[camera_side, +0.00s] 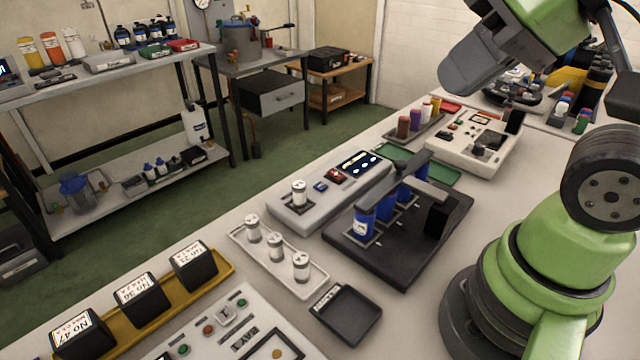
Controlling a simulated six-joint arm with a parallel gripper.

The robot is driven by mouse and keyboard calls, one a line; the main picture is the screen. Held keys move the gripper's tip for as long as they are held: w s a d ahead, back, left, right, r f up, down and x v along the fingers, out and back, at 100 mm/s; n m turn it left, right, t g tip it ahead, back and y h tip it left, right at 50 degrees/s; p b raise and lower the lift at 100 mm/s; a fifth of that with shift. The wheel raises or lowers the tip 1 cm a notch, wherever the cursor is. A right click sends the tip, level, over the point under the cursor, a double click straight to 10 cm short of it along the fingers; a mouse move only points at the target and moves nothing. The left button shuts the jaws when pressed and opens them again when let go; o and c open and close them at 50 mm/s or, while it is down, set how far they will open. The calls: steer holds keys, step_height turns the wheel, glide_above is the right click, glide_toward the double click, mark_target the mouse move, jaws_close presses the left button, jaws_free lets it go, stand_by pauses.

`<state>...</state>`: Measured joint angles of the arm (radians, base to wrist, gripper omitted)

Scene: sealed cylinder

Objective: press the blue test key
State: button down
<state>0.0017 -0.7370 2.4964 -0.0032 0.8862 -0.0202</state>
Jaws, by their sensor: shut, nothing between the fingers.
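The small blue key (320,186) sits on the sloped top of a light grey console (290,212) in the middle of the view. It is between a white and silver cylinder (299,193) standing on the console and a red control (336,175). A dark display (360,163) with light marks is at the console's far end; its text is too small to read. My gripper (446,86), a grey block at the upper right, is shut and empty. It is high above the bench, well right of the blue key and apart from it.
A black fixture (400,270) with blue cylinders and raised grey bars stands right of the console. A white tray (300,287) with several small cylinders and a black tray (345,318) lie in front. A white panel device (470,150) stands behind.

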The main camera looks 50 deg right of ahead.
steer(key=w+d+f+n+h, duration=0.1)
steer(key=w+d+n+h, duration=0.1)
steer(key=w+d+n, duration=0.4)
steer(key=n+t+y, duration=0.1)
steer(key=n+t, duration=0.1)
steer(key=n, duration=2.4)
glide_above(323, 184)
step_height(323, 184, down, 16)
steer(key=shift+f, duration=4.35)
steer(key=shift+f, duration=0.1)
steer(key=shift+f, duration=0.3)
